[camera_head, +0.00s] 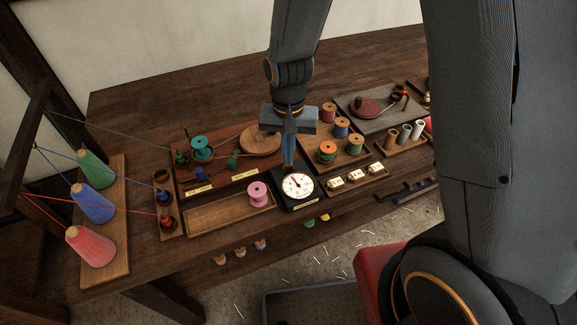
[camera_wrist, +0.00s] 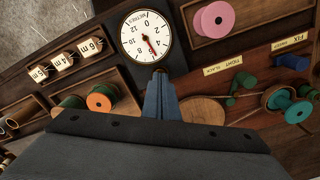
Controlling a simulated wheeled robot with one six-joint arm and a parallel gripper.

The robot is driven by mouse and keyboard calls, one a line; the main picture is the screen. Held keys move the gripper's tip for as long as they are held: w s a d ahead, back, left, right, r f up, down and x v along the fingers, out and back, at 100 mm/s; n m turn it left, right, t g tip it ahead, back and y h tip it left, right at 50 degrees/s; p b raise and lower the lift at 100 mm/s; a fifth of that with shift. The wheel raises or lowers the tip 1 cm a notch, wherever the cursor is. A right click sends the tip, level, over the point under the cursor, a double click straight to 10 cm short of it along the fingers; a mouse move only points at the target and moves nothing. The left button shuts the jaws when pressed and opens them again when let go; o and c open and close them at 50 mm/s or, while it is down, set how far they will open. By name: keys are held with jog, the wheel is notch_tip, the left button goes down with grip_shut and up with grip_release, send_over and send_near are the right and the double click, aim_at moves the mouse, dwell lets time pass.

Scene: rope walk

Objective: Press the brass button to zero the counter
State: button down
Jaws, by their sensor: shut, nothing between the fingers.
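The counter is a dark box with a round white dial (camera_head: 298,185) near the table's front edge. In the wrist view its dial (camera_wrist: 143,32) is marked metres, and its red needle stands off zero, near the 4. My gripper (camera_head: 289,165) is shut and empty, pointing down over the part of the box behind the dial. In the wrist view the shut fingertips (camera_wrist: 159,73) are close to the dial's rim. The brass button cannot be made out; the fingers probably cover it. I cannot tell whether the fingertips touch the box.
A tray with a pink spool (camera_head: 258,194) lies left of the counter. A winding board with a teal spool (camera_head: 202,147) is behind it. Tagged blocks (camera_head: 355,174) and a tray of coloured spools (camera_head: 327,151) stand to the right. Thread cones (camera_head: 93,203) stand far left.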

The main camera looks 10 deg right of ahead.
jog(key=shift+f+b, duration=0.4)
jog(key=shift+f, duration=0.4)
dwell(0.4)
jog(key=shift+r, duration=0.1)
notch_tip(320, 180, up, 7)
jog(key=p, duration=0.6)
dwell(0.4)
jog(key=s+d+r+n+b, duration=0.1)
jog(key=s+d+r+b, duration=0.1)
jog(key=d, duration=0.4)
jog(key=s+d+r+n+t+b, duration=0.1)
jog(key=s+d+r+b, duration=0.2)
jog(key=s+d+b, duration=0.1)
jog(key=s+d, duration=0.1)
jog(key=d, duration=0.1)
jog(key=shift+s+d+r+n, duration=0.15)
jog(key=shift+s+d+n, duration=0.15)
jog(key=shift+d+n, duration=0.1)
